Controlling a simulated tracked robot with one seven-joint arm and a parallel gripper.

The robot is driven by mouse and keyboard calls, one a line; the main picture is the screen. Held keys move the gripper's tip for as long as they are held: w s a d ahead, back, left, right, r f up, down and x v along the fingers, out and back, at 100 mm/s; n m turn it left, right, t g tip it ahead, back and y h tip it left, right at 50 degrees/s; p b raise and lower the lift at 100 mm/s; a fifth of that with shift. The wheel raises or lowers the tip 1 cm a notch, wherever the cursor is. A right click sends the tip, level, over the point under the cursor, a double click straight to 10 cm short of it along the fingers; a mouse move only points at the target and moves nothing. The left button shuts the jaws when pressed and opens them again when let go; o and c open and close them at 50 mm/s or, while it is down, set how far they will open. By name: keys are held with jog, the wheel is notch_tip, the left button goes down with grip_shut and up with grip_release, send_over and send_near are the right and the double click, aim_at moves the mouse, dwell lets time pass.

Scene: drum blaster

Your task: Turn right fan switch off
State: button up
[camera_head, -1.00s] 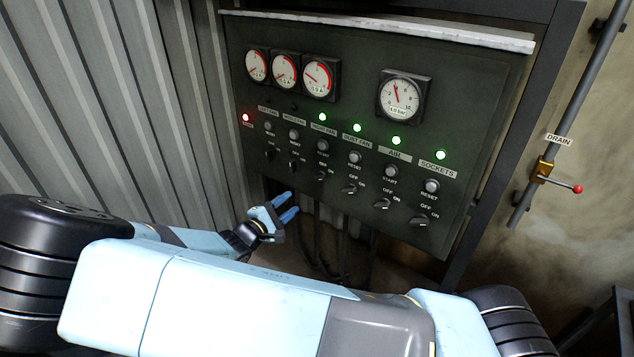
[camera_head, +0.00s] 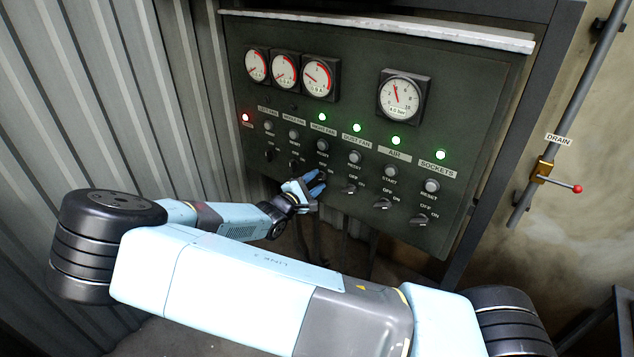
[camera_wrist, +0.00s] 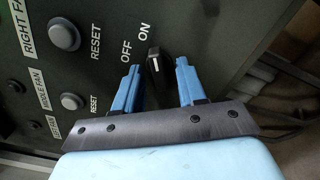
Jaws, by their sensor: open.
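The right fan switch is a black rotary knob (camera_wrist: 154,62) with a white mark, beside OFF and ON labels on the dark panel. In the wrist view it stands between the tips of my two blue fingers, with a gap on each side. My gripper (camera_wrist: 157,80) is open and empty. In the head view my gripper (camera_head: 317,183) is at the panel below the right fan label (camera_head: 322,118) and largely hides that knob. The right fan lamp (camera_head: 323,117) glows green. The right fan reset button (camera_wrist: 64,35) shows in the wrist view.
The control panel (camera_head: 450,110) carries several dial gauges on top. Other knobs stand close to the right, such as the dust fan knob (camera_head: 349,189). A red lamp (camera_head: 245,118) glows at the left. Cables hang below the panel. A drain valve (camera_head: 545,170) is at the far right.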

jog(key=shift+w+d, duration=0.15)
jog(key=shift+w, duration=0.1)
jog(key=shift+c, duration=0.3)
jog(key=c, duration=0.6)
jog(key=shift+s+d, duration=0.1)
jog(key=shift+d, duration=0.15)
jog(key=shift+c, duration=0.4)
jog(key=shift+a, duration=0.15)
